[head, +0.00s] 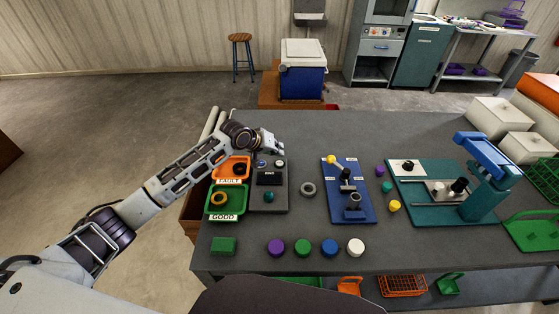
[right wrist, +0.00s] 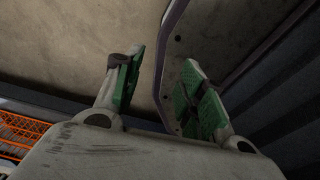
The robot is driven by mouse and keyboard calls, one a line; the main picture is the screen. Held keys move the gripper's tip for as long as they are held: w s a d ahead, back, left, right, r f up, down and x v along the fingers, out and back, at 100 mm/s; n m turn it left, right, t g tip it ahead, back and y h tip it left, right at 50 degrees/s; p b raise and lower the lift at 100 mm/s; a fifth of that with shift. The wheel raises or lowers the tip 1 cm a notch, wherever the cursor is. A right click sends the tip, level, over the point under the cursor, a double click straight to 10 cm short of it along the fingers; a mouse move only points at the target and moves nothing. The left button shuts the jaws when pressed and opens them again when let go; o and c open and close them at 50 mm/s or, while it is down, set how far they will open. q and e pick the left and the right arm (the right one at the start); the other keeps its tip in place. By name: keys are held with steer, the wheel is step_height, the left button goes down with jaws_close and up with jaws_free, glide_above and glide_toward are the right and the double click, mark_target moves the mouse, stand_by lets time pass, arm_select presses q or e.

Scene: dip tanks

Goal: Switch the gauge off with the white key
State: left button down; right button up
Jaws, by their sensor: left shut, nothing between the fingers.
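The gauge (head: 269,201) is a dark grey box with a small black display, left of the table's middle. A white key (head: 279,164) shows at the right of its far end, and a dark round key or dial sits to its left. A teal knob is on its near part. My left gripper (head: 276,148) is shut and empty, just above and beyond the white key; I cannot tell whether it touches it. My right gripper (right wrist: 160,78) is open and empty in the right wrist view, with green pads apart, away from the tabletop things.
An orange tray (head: 218,168) and a green tray (head: 236,209) holding an orange ring stand left of the gauge. A grey ring (head: 308,189) lies to its right, before a blue lever fixture (head: 344,209). Several coloured round pieces line the near edge. A teal press (head: 487,199) stands right.

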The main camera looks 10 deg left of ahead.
mark_target(278, 162)
arm_select(q)
steer(key=shift+r+p, duration=0.95)
steer(key=shift+r, duration=0.15)
steer(key=shift+r+p, duration=0.45)
steer(key=shift+r, duration=0.2)
arm_select(e)
steer(key=shift+w+a+r, duration=0.1)
steer(key=shift+a+r, duration=0.05)
steer(key=shift+r, duration=0.75)
steer(key=shift+w+a+r, duration=0.1)
steer(key=shift+r, duration=0.75)
steer(key=shift+s+a, duration=0.1)
